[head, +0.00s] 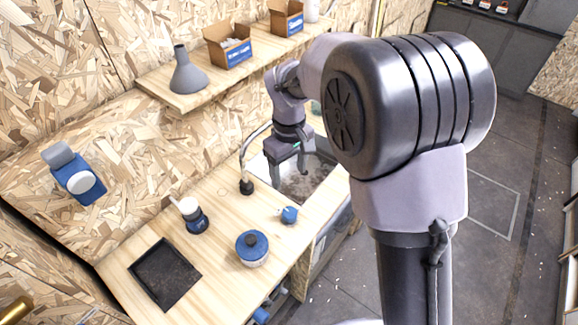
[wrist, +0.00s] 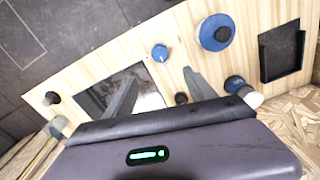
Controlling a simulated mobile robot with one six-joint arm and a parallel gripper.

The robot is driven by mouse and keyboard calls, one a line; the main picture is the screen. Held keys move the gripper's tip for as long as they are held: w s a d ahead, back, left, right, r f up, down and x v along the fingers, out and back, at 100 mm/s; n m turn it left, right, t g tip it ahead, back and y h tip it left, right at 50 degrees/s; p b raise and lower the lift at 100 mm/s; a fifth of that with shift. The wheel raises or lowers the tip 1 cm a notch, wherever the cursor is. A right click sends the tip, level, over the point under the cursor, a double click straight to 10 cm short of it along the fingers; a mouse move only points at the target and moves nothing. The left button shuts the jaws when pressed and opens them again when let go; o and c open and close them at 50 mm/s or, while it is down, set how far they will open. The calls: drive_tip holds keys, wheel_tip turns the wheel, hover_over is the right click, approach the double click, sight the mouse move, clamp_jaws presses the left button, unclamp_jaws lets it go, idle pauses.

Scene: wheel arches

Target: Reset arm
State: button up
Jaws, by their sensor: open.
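My gripper (head: 289,168) hangs over the sink end of the wooden counter in the head view, fingers pointing down. My arm reaches from the right side of the head view over the counter. No object is in the jaws.
The counter (head: 222,262) holds a sink (head: 305,185) with a curved tap (head: 245,165), a small blue item (head: 289,215), a blue-lidded round container (head: 252,248), a blue-and-white bottle (head: 193,214) and a black tray (head: 165,275). A shelf (head: 215,75) with boxes hangs above.

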drive_tip(key=s+d+r+m+t+y+b, duration=0.1)
drive_tip(key=s+d+r+m+t+b, duration=0.15)
drive_tip(key=s+d+m+b, duration=0.35)
drive_tip(key=s+d+r+m+t+y+b, duration=0.1)
drive_tip(key=s+d+r+b, duration=0.15)
drive_tip(key=s, duration=0.45)
drive_tip(key=s+d+f+m+t+b, duration=0.2)
drive_tip(key=s+f+m+b, duration=0.1)
drive_tip(key=s, duration=0.7)
drive_tip(key=shift+s+m+b, duration=0.2)
drive_tip(key=shift+m+b, duration=0.45)
drive_tip(key=shift+m, duration=0.55)
